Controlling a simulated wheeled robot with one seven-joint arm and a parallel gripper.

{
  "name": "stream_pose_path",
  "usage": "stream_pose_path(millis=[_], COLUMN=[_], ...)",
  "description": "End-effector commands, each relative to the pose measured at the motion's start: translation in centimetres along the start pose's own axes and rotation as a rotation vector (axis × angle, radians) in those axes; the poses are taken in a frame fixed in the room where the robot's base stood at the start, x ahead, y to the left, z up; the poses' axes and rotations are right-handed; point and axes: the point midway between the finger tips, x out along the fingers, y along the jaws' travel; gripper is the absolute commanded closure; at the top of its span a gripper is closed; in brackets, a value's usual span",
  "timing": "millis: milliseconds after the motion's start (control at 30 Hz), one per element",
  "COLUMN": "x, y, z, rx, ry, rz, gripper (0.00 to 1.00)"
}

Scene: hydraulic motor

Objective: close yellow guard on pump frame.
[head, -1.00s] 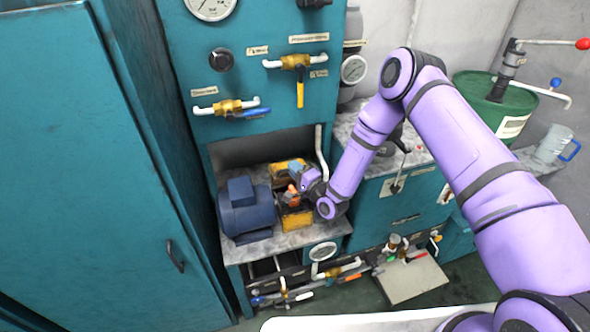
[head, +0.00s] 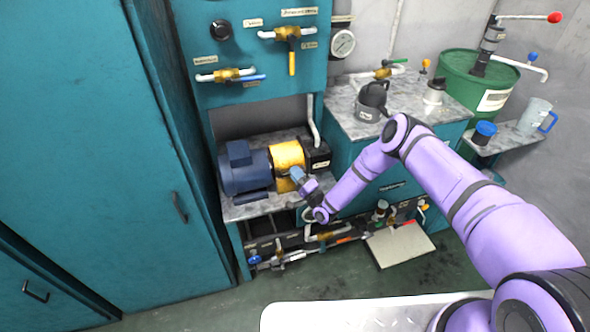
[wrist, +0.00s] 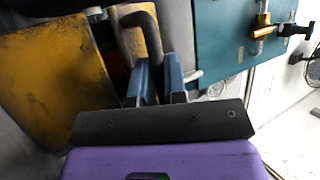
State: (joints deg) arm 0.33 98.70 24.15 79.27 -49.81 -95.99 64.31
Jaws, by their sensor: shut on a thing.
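The yellow guard (head: 287,157) sits between the blue motor (head: 241,168) and the black pump block (head: 318,150) on the pump frame (head: 262,208). It curves over the gap there, and the orange coupling is hidden in the head view. In the wrist view the worn yellow guard (wrist: 55,75) fills the left side. A black bent handle (wrist: 146,32) runs down to the blue fingers of my gripper (wrist: 158,75). My gripper (head: 295,174) is shut on this handle at the guard's front right. Whether the guard's lower edge is fully seated cannot be seen.
Valves and pipes (head: 325,235) run low beneath the frame's shelf. A teal cabinet with a stone top (head: 420,105) stands to the right, with a dark jug (head: 372,100) on it. A tall teal cabinet (head: 90,130) stands at the left. A pale tray (head: 400,243) lies on the floor.

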Motion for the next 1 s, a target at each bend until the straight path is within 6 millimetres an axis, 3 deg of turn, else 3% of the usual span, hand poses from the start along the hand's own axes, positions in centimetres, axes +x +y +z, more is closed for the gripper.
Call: stream_pose_path(millis=[300, 867, 900, 1000], x=[-0.4, -0.7, -0.7, -0.7], y=[1.8, 2.3, 2.3, 2.3], z=[0.0, 0.1, 0.1, 0.1], rx=[-0.042, -0.051, -0.051, -0.051], ry=[0.0, -0.002, -0.002, -0.002], rz=[-0.105, -0.123, -0.123, -0.123], gripper=[1.0, 1.0, 0.85, 0.63])
